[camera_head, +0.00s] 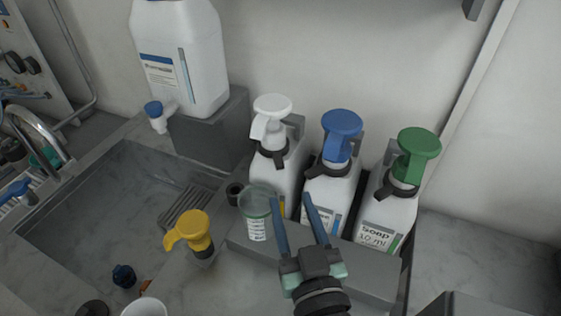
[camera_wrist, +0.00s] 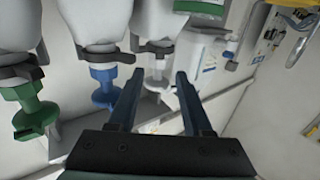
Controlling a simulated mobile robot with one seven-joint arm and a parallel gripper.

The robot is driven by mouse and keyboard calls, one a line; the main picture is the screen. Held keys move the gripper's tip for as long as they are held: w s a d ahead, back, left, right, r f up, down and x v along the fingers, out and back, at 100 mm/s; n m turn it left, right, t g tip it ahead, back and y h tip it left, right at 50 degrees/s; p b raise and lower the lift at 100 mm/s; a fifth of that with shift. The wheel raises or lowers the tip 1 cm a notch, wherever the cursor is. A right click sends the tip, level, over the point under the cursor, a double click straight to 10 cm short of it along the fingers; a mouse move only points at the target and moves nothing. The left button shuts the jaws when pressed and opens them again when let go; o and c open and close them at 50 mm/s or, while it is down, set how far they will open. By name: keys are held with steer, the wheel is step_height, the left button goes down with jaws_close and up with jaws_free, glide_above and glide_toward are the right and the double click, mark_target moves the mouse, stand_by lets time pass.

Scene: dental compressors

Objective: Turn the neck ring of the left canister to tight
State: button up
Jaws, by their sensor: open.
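The left canister (camera_head: 287,172) is a white bottle with a white pump head (camera_head: 271,108) and a dark neck ring with a side lug (camera_head: 272,153). It stands upright in a grey rack. In the wrist view, which is inverted, this neck ring (camera_wrist: 152,47) lies just beyond my fingertips. My gripper (camera_head: 291,198) is open and empty, in front of the left and middle canisters and below ring height in the picture. Its two fingers also show in the wrist view (camera_wrist: 160,72), apart from the ring. The fingers hide part of the canister fronts.
The blue-pump canister (camera_head: 329,190) and green-pump canister (camera_head: 388,212) stand close on the right. A lidded clear cup (camera_head: 257,214) is just left of my fingers. A yellow pump top (camera_head: 190,232), sink (camera_head: 110,200) and large white jug (camera_head: 182,60) are farther left.

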mark_target(280, 167)
steer(key=p+x, duration=0.2)
steer(key=x, duration=0.7)
steer(key=shift+w, duration=0.15)
jaws_close()
